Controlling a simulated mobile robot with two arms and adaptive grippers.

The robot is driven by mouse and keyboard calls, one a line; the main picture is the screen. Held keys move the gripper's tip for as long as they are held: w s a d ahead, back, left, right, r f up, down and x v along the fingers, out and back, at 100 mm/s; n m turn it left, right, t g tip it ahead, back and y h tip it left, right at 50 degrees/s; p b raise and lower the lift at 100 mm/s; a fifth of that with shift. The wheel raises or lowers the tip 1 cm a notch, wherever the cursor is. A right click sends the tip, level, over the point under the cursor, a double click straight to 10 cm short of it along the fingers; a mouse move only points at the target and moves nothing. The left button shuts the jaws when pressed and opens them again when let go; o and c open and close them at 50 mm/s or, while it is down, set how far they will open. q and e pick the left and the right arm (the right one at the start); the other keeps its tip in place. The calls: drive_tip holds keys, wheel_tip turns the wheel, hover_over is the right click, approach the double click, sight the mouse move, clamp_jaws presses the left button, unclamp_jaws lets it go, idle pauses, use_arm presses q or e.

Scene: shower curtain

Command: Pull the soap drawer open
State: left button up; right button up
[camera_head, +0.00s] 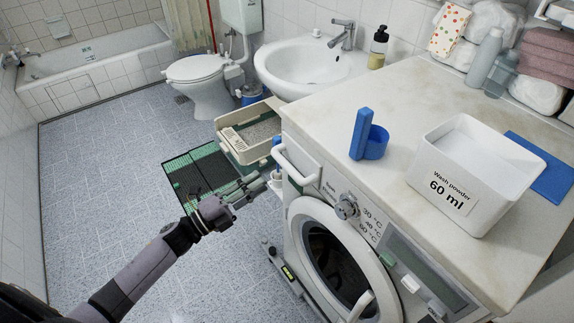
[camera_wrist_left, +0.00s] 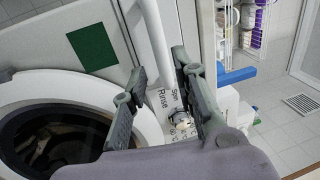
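The soap drawer (camera_head: 303,157) is at the upper left of the white washing machine's front, and it looks shut. Its white curved handle (camera_head: 284,167) stands out from the front. My left gripper (camera_head: 263,182) is just left of the handle in the head view, fingers pointing towards it. In the left wrist view the left gripper (camera_wrist_left: 155,95) has its fingers spread, with the white handle bar (camera_wrist_left: 156,45) showing between them. I cannot tell whether either finger touches the bar. My right gripper is in neither view.
The dial (camera_head: 346,207) and round door (camera_head: 340,262) are close to the drawer. A powder box (camera_head: 475,176) and blue scoop (camera_head: 375,143) stand on the worktop (camera_head: 400,105). A litter tray (camera_head: 249,131) and green mat (camera_head: 190,180) lie beyond the gripper. The floor at left is clear.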

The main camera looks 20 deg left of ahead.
sight(287, 166)
use_arm(q)
drive_tip(key=x, duration=1)
drive_tip(key=shift+f, duration=0.1)
clamp_jaws()
idle(0.3)
